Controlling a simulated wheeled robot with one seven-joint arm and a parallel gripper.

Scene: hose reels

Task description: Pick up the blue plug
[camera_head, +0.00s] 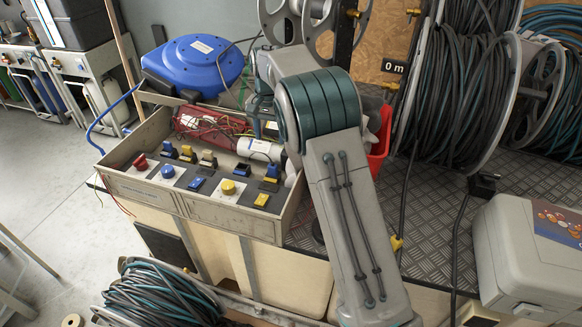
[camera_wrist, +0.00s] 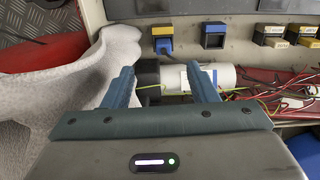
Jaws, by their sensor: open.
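My gripper (camera_wrist: 161,75) is open in the wrist view, its two blue fingers apart. A white cylinder with a blue band and a black end (camera_wrist: 216,78) lies crosswise beyond and between the fingertips; I cannot tell if this is the blue plug. Contact with the fingers cannot be made out. The cylinder also shows in the head view (camera_head: 260,149), in the grey tray beside my arm. My gripper is mostly hidden behind my arm there. A blue-and-black switch-like piece (camera_wrist: 163,44) sits on the tray panel above the fingers.
The grey tray (camera_head: 233,209) holds red wires (camera_head: 208,126) and a panel of coloured switches. A white cloth (camera_wrist: 85,85) lies left of the fingers in the wrist view. A blue reel (camera_head: 195,64) stands behind the tray. Large hose reels (camera_head: 463,100) stand at right.

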